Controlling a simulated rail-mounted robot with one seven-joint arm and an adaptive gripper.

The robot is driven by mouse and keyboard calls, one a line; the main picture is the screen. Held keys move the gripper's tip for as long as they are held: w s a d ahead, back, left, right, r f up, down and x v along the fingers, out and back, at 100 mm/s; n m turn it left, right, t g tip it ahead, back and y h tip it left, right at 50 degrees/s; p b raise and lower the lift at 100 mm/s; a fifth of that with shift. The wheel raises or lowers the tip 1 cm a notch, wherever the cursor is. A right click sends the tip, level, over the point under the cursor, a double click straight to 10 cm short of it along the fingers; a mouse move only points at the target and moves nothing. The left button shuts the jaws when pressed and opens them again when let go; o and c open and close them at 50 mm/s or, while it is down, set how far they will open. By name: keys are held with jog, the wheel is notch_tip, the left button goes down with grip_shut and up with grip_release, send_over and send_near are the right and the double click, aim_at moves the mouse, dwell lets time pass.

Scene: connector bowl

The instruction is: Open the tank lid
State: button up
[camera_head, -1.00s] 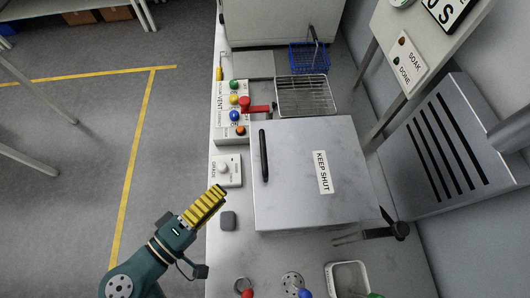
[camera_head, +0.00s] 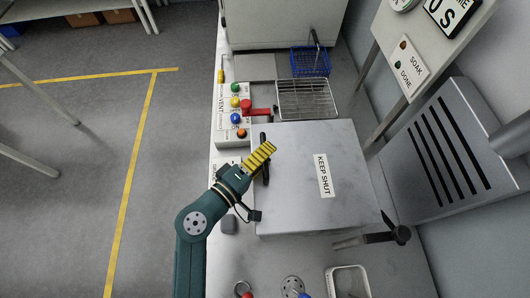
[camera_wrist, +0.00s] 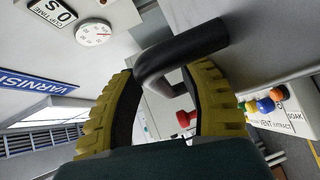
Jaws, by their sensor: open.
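The tank lid (camera_head: 300,190) is a grey square plate with a "KEEP SHUT" label, lying flat and closed on the tank. Its black bar handle (camera_head: 265,172) runs along the left edge, partly hidden by my gripper (camera_head: 262,152) in the head view. In the wrist view the handle (camera_wrist: 200,43) is close, and one end of it lies between the tips of my yellow ribbed fingers. My gripper (camera_wrist: 167,72) is open there, with the fingers apart around the handle end. I cannot tell whether they touch it.
A vent panel with coloured buttons (camera_head: 233,112) and a red lever (camera_head: 257,111) sit just beyond the handle. A wire rack (camera_head: 307,100) and blue basket (camera_head: 311,62) stand behind the tank. A black clamp-like part (camera_head: 398,234) is at the front right, near a metal tray (camera_head: 348,272).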

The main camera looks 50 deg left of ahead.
jog(key=shift+s, duration=0.1)
grip_shut()
